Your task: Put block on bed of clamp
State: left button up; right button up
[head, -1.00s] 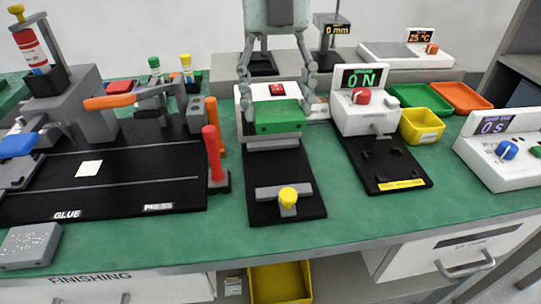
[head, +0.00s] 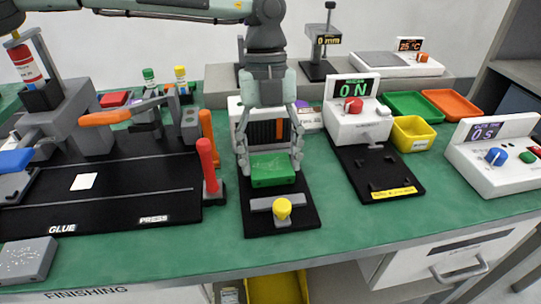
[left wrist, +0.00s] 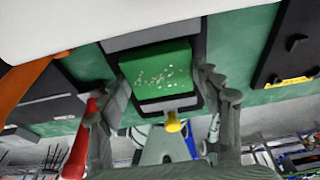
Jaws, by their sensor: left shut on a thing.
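My left gripper (head: 270,163) is shut on the green block (head: 273,171), with one finger at each side of it. The block is over the black base of the clamp (head: 283,222), just behind its grey bar and yellow knob (head: 282,208). I cannot tell whether the block touches the bed or is slightly above it. In the left wrist view the block (left wrist: 158,72) shows a speckled face between the fingers, and the yellow knob (left wrist: 172,122) lies beyond it. My right gripper is not in view.
A red upright handle (head: 207,160) stands close left of the clamp. Yellow (head: 414,147), green (head: 408,108) and orange (head: 452,105) trays stand at the right. Green bench is clear in front.

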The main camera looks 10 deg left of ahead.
pick_arm(q)
jog(key=shift+f, duration=0.1)
jog(key=o, duration=0.9)
jog(key=shift+o, duration=2)
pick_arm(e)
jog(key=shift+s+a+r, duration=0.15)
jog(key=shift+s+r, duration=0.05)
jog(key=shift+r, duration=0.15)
pick_arm(q)
jog(key=shift+v, duration=1)
jog(key=v, duration=1)
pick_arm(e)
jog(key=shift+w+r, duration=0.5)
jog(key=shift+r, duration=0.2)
